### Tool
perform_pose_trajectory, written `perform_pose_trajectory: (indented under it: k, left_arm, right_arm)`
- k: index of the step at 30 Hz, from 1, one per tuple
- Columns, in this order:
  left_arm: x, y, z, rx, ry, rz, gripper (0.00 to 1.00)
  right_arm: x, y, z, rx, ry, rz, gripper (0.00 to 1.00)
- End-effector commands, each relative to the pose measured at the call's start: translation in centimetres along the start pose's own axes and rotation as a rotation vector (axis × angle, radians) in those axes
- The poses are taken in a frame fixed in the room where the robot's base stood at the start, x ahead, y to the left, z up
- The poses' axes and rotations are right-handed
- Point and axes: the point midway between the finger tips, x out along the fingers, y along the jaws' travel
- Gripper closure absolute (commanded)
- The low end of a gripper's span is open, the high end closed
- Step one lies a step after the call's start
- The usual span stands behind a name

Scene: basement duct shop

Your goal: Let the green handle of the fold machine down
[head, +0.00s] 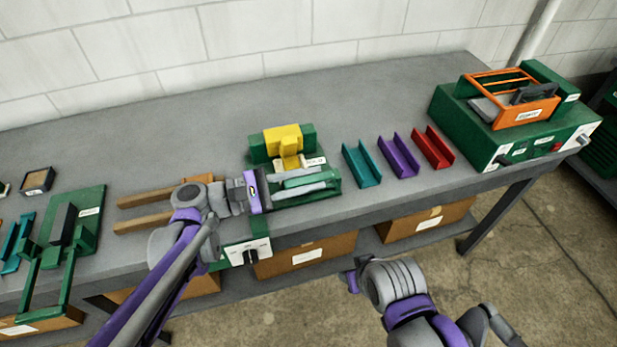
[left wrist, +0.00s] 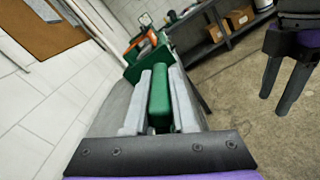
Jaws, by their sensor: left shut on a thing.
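The fold machine (head: 258,152) is green with a yellow block (head: 283,138) on top and stands near the middle of the bench. My left gripper (head: 318,183) comes in from the left, at the front of the machine. It is shut on the green handle (head: 306,180), a bar lying lengthwise between its grey fingers. The handle also shows between the fingers in the left wrist view (left wrist: 160,97). My fingers partly hide it, and its lower end is hidden. My right gripper shows in the left wrist view (left wrist: 274,104), empty, over the floor, its fingers apart.
Teal (head: 361,165), purple (head: 399,156) and red (head: 433,148) channels lie right of the machine. A green box with an orange frame (head: 515,113) stands at the bench's right end. Wooden bars (head: 145,222) and a green fixture (head: 88,225) are on the left. Cardboard boxes (head: 305,255) sit below.

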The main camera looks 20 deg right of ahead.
Motion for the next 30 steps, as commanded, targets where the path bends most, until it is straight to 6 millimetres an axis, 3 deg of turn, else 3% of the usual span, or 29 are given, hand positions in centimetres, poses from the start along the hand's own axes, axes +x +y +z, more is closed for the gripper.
perform_pose_trajectory:
  k: [11,20,30]
  left_arm:
    - [0.0,-1.5,-0.3,0.078,0.0,0.0,1.0]
    - [0.0,-5.5,-1.6,0.306,0.0,0.0,1.0]
    - [0.0,-10.2,-4.7,0.628,0.0,0.0,1.0]
  right_arm:
    - [0.7,0.0,0.6,0.0,-0.005,0.0,0.5]
    - [2.6,0.0,2.2,0.0,-0.016,0.0,0.5]
    - [5.5,0.0,4.4,0.0,-0.029,0.0,0.5]
